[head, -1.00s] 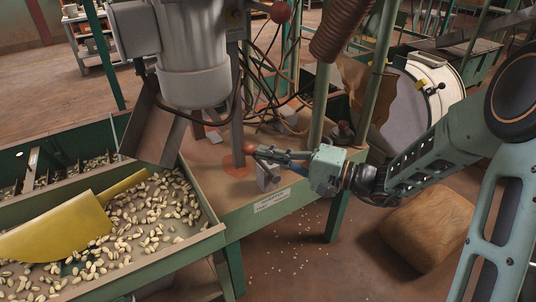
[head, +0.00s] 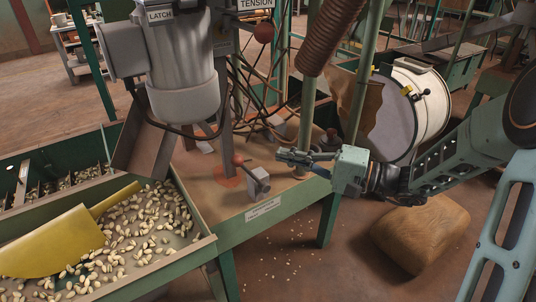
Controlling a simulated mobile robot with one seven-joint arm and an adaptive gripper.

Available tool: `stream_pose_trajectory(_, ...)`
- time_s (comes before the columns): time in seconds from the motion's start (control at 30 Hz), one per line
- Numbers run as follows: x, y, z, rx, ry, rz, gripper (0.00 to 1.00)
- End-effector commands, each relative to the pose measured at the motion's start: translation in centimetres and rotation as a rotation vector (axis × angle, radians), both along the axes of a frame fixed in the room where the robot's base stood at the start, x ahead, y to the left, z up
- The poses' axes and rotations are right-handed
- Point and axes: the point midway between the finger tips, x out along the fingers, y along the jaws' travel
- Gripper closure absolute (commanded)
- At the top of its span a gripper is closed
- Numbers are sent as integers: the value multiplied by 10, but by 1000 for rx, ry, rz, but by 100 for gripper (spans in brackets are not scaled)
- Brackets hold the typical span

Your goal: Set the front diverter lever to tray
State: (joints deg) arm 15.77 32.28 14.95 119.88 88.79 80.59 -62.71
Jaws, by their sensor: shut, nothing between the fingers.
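The front diverter lever has a red ball knob (head: 238,159) on a short rod from a grey block (head: 259,183), standing near the front edge of the brown bench top (head: 212,198). The rod leans up and to the left. A white label plate (head: 263,208) sits on the bench's green front edge below it; its text is too small to read. My gripper (head: 281,156) is shut and empty, to the right of the knob, pointing left and apart from it. The lever is in plain view.
A grey motor-like housing (head: 182,75) and chute (head: 139,140) hang at the left above the bench. A tray of nuts (head: 205,243) with a yellow scoop (head: 55,243) is at lower left. Green posts (head: 307,112) and cables stand behind my gripper. A sack (head: 420,235) lies on the floor.

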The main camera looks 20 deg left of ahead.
Motion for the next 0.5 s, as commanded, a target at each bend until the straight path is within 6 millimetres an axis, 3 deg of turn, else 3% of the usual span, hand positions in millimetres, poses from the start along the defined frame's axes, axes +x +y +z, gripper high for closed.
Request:
stream_pose_trajectory(0.2,-6,-38,13,0,-1,-2,100)
stream_pose_trajectory(0.5,-10,-51,15,0,-1,2,100)
